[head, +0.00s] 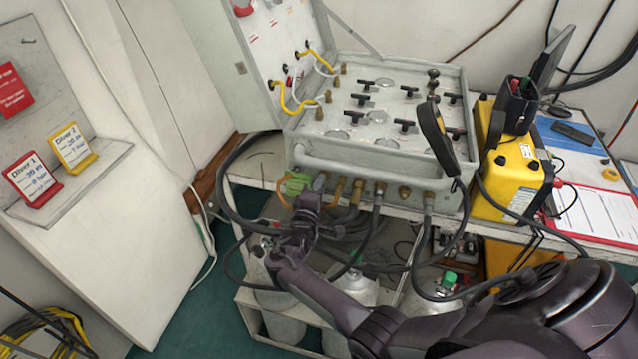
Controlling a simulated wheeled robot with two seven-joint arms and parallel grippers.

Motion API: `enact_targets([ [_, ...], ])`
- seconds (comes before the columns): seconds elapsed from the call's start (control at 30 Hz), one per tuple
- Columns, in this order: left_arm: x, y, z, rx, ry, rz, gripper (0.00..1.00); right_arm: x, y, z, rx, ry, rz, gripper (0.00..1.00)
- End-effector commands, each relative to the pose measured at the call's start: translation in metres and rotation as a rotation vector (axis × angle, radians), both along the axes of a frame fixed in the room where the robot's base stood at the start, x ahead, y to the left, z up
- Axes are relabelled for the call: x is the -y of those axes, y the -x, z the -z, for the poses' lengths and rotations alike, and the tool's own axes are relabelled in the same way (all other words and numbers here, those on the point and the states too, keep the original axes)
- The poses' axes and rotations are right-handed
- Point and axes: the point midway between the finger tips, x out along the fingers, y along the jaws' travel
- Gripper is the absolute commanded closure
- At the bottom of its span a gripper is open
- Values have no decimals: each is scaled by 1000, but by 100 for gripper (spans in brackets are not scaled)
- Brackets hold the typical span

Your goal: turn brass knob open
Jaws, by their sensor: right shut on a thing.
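The grey air panel (380,120) stands open on a bench, with a row of brass fittings and knobs along its lower front edge. One brass knob (338,189) shows just right of my right gripper's fingers. My right gripper (309,203) reaches up from below to the left end of this row. It is shut at the row, on what appears to be a brass knob there; the fingers hide most of the held part. A green fitting (298,184) sits just left of the fingertips. My left gripper is not in view.
Black hoses (372,235) hang from the row beside my right gripper. Gas cylinders (358,285) stand in a rack below. A yellow case (510,180) and a clipboard (595,212) are on the right.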

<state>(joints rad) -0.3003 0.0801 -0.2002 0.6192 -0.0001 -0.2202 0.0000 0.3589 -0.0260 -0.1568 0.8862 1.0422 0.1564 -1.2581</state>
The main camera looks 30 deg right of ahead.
Motion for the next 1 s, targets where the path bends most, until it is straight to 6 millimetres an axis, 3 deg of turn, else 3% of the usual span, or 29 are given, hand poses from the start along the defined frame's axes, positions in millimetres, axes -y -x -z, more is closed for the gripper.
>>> enact_targets([
  [0.8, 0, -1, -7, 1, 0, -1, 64, 5, 0, -5, -88, 89, 9, 100],
  [0.83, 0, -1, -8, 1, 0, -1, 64, 5, 0, -5, -88, 89, 9, 76],
  [0.9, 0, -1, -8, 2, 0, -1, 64, 5, -1, -5, -88, 89, 8, 69],
  [1.0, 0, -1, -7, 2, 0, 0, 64, 4, 0, -4, -90, 87, 6, 69],
])
